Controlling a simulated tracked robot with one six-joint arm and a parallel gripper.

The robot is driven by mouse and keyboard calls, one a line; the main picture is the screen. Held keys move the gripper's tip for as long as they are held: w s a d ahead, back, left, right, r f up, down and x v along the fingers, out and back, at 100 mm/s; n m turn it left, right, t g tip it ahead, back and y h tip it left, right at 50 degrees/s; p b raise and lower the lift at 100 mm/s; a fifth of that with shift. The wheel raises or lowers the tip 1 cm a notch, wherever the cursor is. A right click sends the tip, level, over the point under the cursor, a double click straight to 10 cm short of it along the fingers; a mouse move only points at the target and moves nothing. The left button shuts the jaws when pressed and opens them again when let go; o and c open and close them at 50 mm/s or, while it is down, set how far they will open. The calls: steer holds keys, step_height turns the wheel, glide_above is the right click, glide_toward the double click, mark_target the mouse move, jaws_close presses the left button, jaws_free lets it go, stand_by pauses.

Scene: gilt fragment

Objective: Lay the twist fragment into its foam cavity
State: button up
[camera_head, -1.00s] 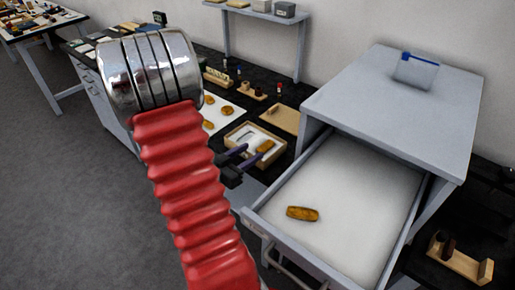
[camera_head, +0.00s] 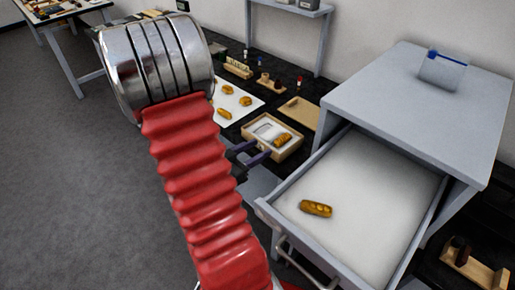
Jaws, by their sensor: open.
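A small wooden tray (camera_head: 296,149) with a pale foam insert (camera_head: 266,129) stands on the dark bench. A gilt fragment (camera_head: 283,140) lies in the right part of this tray; I cannot tell whether it sits fully down in a cavity. My gripper (camera_head: 262,152), dark with purple-blue fingers, is open at the tray's near edge, just short of that fragment. Nothing shows between its fingers. Another gilt fragment (camera_head: 316,208) lies on the white floor of the open drawer. I cannot tell from the shapes which one is the twist fragment.
The open drawer (camera_head: 374,180) of the grey cabinet (camera_head: 415,100) juts out right of my gripper. A white sheet (camera_head: 234,101) with several gilt pieces lies behind the tray, beside a flat wooden board (camera_head: 301,114). A wooden holder (camera_head: 470,268) stands at the lower right.

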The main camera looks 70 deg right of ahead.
steer(key=shift+w, duration=0.15)
steer(key=w+a+r+n+t+y, duration=0.1)
steer(key=w+a+n+t, duration=0.1)
steer(key=w+t, duration=0.5)
steer(key=w+a+r+n+t+y, duration=0.1)
steer(key=w+a+r+n+t, duration=0.15)
steer(key=w, duration=0.85)
steer(key=w+a+r+n+t+y, duration=0.35)
steer(key=w+a, duration=0.25)
steer(key=a, duration=0.5)
steer(key=w+a+r+n+t+y, duration=0.3)
steer(key=w+a+n+y, duration=0.15)
steer(key=w+a, duration=0.4)
steer(key=s+a+r+n+y, duration=0.1)
steer(key=s+a+n+y, duration=0.1)
steer(key=a, duration=0.4)
steer(key=s+a+r+n+y, duration=0.2)
steer(key=a, duration=0.4)
steer(key=s+a+n+g, duration=0.2)
steer(key=s+a+n, duration=0.1)
steer(key=s, duration=0.5)
steer(key=s+a+r+n+g, duration=0.1)
steer(key=s+a+n+g, duration=0.1)
steer(key=s, duration=0.5)
steer(key=shift+s+a+r+n+y, duration=0.35)
steer(key=shift+a+n, duration=0.2)
steer(key=shift+a, duration=0.4)
